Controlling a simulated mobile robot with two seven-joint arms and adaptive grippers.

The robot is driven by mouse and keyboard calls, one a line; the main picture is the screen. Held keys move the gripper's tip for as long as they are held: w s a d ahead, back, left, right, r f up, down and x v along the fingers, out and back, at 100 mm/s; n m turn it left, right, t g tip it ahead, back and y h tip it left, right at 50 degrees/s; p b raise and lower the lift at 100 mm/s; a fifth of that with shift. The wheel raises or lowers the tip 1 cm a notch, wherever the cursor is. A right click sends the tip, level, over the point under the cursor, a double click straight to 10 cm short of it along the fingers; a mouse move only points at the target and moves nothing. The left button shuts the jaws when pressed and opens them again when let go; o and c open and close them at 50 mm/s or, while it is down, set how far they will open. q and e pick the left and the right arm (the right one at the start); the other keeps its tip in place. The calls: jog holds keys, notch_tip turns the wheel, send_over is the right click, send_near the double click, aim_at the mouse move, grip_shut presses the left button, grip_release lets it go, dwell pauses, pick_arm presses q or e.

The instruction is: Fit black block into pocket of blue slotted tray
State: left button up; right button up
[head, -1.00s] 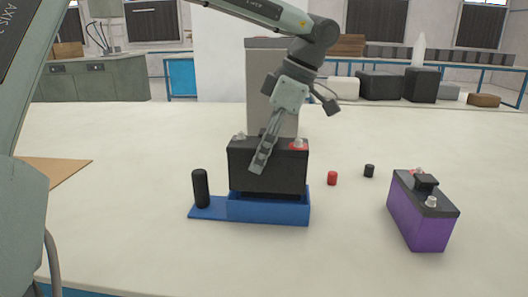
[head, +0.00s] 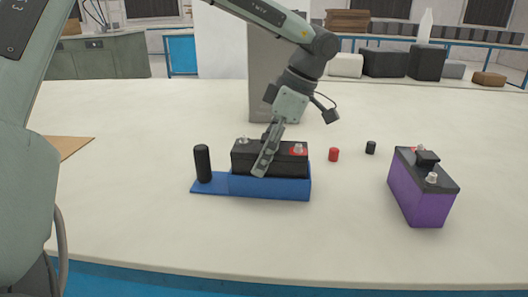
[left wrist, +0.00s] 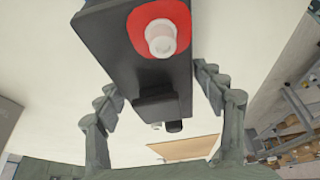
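The black block (head: 284,162) is a battery shape with one grey terminal and one terminal on a red patch. It stands upright in the pocket of the blue slotted tray (head: 270,188), its lower part hidden behind the front wall. I cannot tell whether its bottom touches the pocket floor. My left gripper (head: 262,168) reaches down over the block, one finger across its front face. In the left wrist view the block (left wrist: 105,45) lies between the two fingers (left wrist: 158,80), which are close against its sides. My right gripper is out of view.
A black cylinder (head: 203,163) stands on the tray's left end. A red cap (head: 333,155) and a black cap (head: 370,147) lie to the right. A purple battery (head: 418,195) stands further right. A grey box (head: 265,90) stands behind. The front table area is clear.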

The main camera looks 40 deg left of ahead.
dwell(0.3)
pick_arm(q)
jog(key=v, duration=1.1)
jog(key=shift+w+d+r, duration=0.1)
jog(key=shift+d+r, duration=0.1)
jog(key=shift+r, duration=0.25)
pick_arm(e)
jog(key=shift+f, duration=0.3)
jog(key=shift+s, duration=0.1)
